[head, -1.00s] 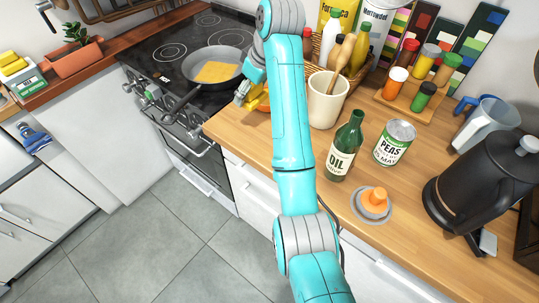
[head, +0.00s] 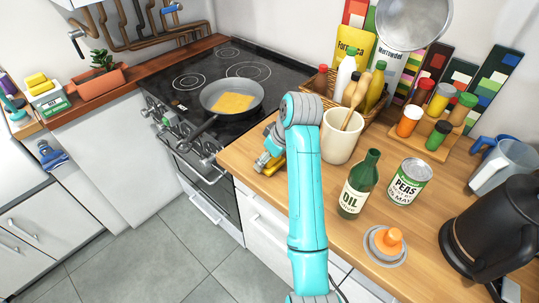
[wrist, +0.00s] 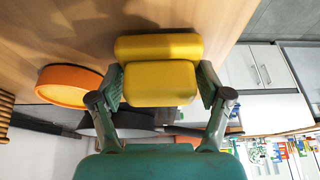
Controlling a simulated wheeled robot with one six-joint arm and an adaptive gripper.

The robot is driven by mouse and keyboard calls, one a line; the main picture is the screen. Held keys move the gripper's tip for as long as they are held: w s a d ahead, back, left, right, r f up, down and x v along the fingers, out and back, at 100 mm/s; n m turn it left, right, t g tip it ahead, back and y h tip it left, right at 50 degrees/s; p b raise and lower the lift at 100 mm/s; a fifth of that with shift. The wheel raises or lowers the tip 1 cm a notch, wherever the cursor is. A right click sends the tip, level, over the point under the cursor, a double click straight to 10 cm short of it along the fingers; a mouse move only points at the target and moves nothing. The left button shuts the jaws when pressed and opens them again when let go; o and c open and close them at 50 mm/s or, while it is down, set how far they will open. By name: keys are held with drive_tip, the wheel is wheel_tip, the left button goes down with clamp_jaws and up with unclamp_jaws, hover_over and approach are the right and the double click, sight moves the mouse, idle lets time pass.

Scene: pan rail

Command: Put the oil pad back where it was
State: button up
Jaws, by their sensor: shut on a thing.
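An orange knobbed piece (head: 391,239), which looks like the oil pad, sits on a grey round dish (head: 374,252) on the counter, right of my arm in the head view. My gripper (head: 270,160) is at the counter's left edge near the stove, partly hidden by my arm. In the wrist view, my gripper (wrist: 160,85) is shut on a yellow block (wrist: 160,84). A second, wider yellow piece (wrist: 158,46) shows right behind it; I cannot tell whether they are joined. The green oil bottle (head: 358,185) stands upright near the dish.
A pan (head: 217,108) with yellow food is on the stove (head: 190,72). The utensil crock (head: 341,140), peas can (head: 409,181) and black kettle (head: 500,230) stand on the counter. An orange round object (wrist: 68,86) lies beside the gripper in the wrist view.

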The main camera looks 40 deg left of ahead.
drive_tip(key=shift+f, duration=0.15)
drive_tip(key=o, duration=1.7)
